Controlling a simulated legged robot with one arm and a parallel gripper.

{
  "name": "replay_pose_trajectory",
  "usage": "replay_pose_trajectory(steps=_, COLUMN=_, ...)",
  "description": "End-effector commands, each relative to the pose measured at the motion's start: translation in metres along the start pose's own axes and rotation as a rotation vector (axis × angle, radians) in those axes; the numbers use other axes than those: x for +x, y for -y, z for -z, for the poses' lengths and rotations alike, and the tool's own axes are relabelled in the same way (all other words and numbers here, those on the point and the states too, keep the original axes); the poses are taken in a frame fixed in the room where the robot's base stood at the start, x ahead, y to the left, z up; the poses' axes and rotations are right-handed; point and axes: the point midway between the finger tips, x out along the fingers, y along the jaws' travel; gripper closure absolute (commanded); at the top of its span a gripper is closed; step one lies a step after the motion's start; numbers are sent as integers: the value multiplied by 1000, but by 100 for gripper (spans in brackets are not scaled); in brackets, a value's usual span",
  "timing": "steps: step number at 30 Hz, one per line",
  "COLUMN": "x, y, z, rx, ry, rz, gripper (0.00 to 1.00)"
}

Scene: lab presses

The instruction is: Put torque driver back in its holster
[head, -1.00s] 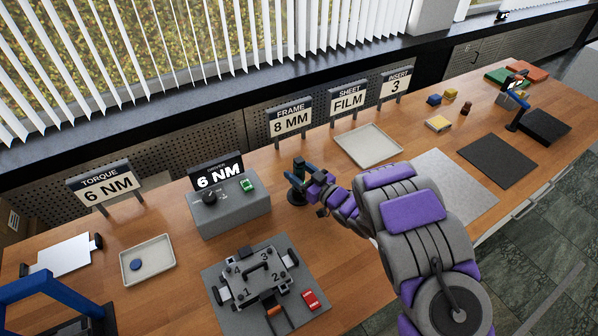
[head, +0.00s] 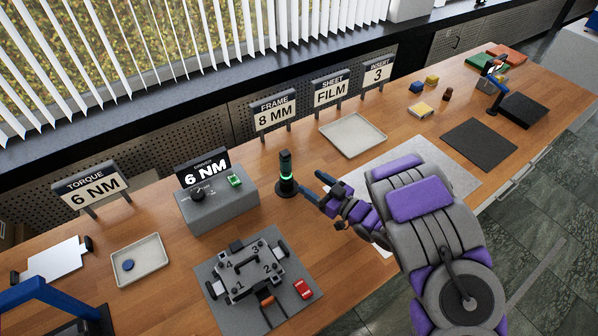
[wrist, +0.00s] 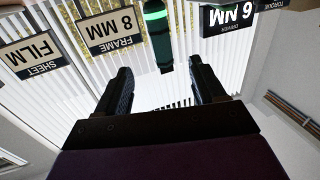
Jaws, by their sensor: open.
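The torque driver (head: 286,166) is a dark upright cylinder with a glowing green ring. It stands in a dark round holster (head: 286,189) on the bench, right of the grey driver box (head: 222,203) reading 6 NM. The driver also shows upside down in the wrist view (wrist: 158,38), beyond and between the open fingers. My gripper (head: 312,184) is open and empty, just right of the driver, with a visible gap to it. Its two fingers (wrist: 160,68) are spread apart in the wrist view, with nothing between them.
A clamped fixture (head: 252,262) on a grey plate sits in front of the driver box, with a red part (head: 303,289) beside it. A pale tray (head: 353,134) lies behind my gripper. Signs stand along the back.

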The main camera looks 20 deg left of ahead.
Motion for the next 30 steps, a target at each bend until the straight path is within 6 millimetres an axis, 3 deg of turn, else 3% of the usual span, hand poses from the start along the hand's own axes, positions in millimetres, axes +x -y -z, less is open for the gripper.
replay_pose_trajectory(steps=3, x=-25, y=-1, z=-1, rx=1, ry=5, rz=-2, gripper=31)
replay_pose_trajectory(steps=10, x=-51, y=0, z=-1, rx=-1, ry=3, rz=0, gripper=31)
replay_pose_trajectory(steps=30, x=-57, y=0, z=-1, rx=-1, ry=2, rz=0, gripper=31)
